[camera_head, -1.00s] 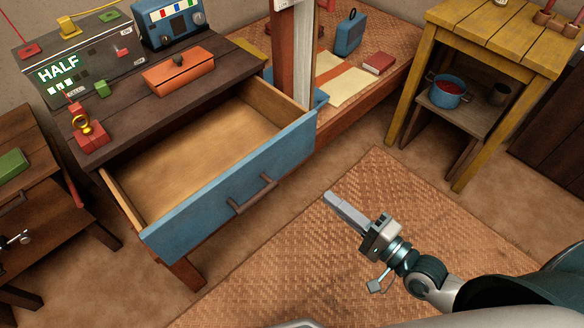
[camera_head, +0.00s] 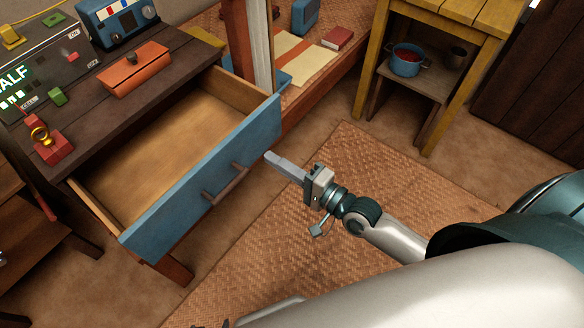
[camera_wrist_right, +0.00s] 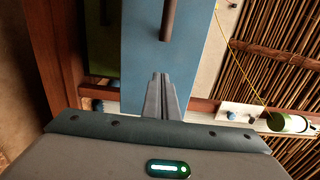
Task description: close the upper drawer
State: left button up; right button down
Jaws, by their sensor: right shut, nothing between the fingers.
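The upper drawer (camera_head: 150,165) is pulled well out of the dark wooden desk and is empty inside. Its blue front panel (camera_head: 262,128) carries a dark bar handle (camera_head: 225,185). My right gripper (camera_head: 270,158) is shut and empty, with its fingertips in front of the panel, to the right of the handle. In the right wrist view the shut fingers (camera_wrist_right: 162,82) point at the blue panel, with the handle (camera_wrist_right: 168,20) just beyond the tips. I cannot tell whether the tips touch the panel. My left gripper is not seen.
The desk top (camera_head: 85,120) holds an orange box (camera_head: 134,70), a blue device (camera_head: 117,20) and a red stand with a ring (camera_head: 48,140). A yellow table (camera_head: 450,20) with a blue pot (camera_head: 407,60) stands at the right. The woven mat (camera_head: 270,240) is clear.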

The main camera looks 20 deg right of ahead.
aim_at(251, 145)
jog(key=x, duration=0.4)
jog(key=shift+w+p, duration=0.1)
jog(key=shift+p, duration=0.25)
jog(key=shift+w+a, duration=0.1)
jog(key=shift+w, duration=0.05)
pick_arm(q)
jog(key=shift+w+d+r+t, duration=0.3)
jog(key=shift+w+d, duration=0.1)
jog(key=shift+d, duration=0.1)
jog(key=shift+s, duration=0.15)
pick_arm(e)
jog(key=shift+w+a, duration=0.1)
jog(key=shift+w, duration=0.05)
jog(key=x, duration=1.2)
jog(key=b+x, duration=0.2)
jog(key=x, duration=0.7)
jog(key=shift+w+a, duration=0.15)
jog(key=shift+w, duration=0.1)
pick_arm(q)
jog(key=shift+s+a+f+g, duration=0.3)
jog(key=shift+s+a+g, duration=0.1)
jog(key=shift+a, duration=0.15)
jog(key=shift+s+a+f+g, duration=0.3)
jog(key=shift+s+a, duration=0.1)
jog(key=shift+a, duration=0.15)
pick_arm(e)
jog(key=shift+r, duration=0.25)
